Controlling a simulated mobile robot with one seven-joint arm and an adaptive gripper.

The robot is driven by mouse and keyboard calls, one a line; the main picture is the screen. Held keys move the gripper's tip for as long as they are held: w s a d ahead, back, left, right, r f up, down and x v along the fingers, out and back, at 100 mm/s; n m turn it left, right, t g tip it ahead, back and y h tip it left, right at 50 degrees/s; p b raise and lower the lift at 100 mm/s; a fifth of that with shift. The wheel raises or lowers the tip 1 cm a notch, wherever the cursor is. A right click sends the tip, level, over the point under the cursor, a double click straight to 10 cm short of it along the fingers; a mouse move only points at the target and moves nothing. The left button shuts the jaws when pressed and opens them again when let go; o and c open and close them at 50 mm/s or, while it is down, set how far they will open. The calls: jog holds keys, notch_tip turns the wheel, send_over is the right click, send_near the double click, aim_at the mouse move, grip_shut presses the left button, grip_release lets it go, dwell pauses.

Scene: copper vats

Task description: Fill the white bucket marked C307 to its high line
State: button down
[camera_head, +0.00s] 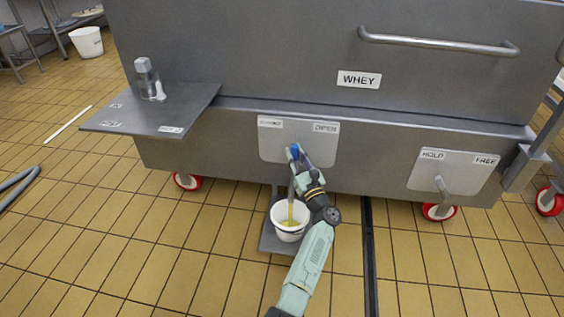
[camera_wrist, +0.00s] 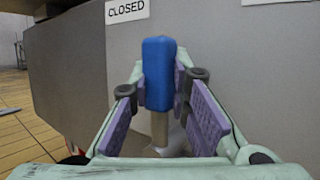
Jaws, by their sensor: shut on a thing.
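My gripper (camera_head: 298,158) is shut on the blue valve handle (camera_wrist: 158,75) at the front of the grey vat marked WHEY (camera_head: 359,79). The handle stands roughly upright, between the left label, reading CLOSED in the wrist view (camera_wrist: 127,10), and the OPEN label (camera_head: 326,127). The white bucket (camera_head: 290,236) stands below the valve on a low grey platform (camera_head: 270,243). A yellowish stream (camera_head: 291,212) shows above it, and yellowish liquid lies inside. The bucket's mark and high line cannot be read. My arm hides part of its right side.
A side shelf (camera_head: 190,105) at left holds a clear container (camera_head: 146,78). A HOLD/FREE lever (camera_head: 442,187) sits at right above red wheels (camera_head: 440,212). Another white bucket (camera_head: 87,42) stands far left.

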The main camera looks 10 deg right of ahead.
jog(key=shift+d+m+b, duration=0.25)
jog(key=shift+m+b, duration=0.1)
jog(key=shift+m, duration=0.25)
jog(key=shift+d+r+t+h, duration=0.15)
jog(key=shift+t+h, duration=0.15)
jog(key=shift+t, duration=0.1)
jog(key=c, duration=1.8)
grip_release()
notch_tip(320, 180, up, 10)
jog(key=shift+f, duration=0.1)
